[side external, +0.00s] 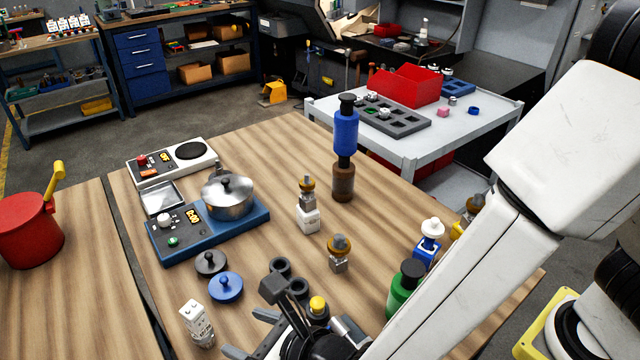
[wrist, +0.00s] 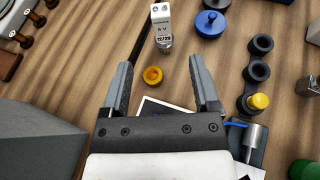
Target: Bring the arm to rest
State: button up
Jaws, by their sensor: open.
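My gripper (side external: 250,334) is low over the front of the wooden table, partly cut off by the bottom edge of the side view. In the wrist view its two fingers (wrist: 160,64) stand wide apart with nothing held between them. My forearm hides part of the table at the right.
A holder with black rings (wrist: 258,70) and a yellow-topped piece (wrist: 258,101) is right of the gripper. Black and blue lids (side external: 226,288), a green bottle (side external: 403,290) and a tall brown-and-blue stack (side external: 345,150) stand nearby. A pot (side external: 228,198) sits on a blue cooker.

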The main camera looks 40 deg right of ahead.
jog(key=w+d+m+g+h, duration=0.1)
jog(key=w+d+m+h, duration=0.3)
jog(key=d, duration=0.4)
jog(key=w+d+m+g+h, duration=0.1)
jog(key=w+d+m+h, duration=0.1)
jog(key=d+m+h, duration=0.4)
jog(key=s+d+m+g+y, duration=0.1)
jog(key=s+d+m+g, duration=0.1)
jog(key=d+m, duration=0.5)
jog(key=s+d+m+g+y, duration=0.2)
jog(key=d+m, duration=0.6)
jog(key=m, duration=0.5)
jog(key=s+d+f+m+g+y, duration=0.1)
jog(key=s+d+m+g+y, duration=0.1)
jog(key=d+m, duration=0.5)
jog(key=shift+s+d+m+g, duration=0.1)
jog(key=shift+s+m+g, duration=0.4)
jog(key=shift+m, duration=0.4)
jog(key=shift+s+d+m+g, duration=0.1)
jog(key=shift+s+m+g, duration=0.4)
jog(key=shift+m, duration=0.4)
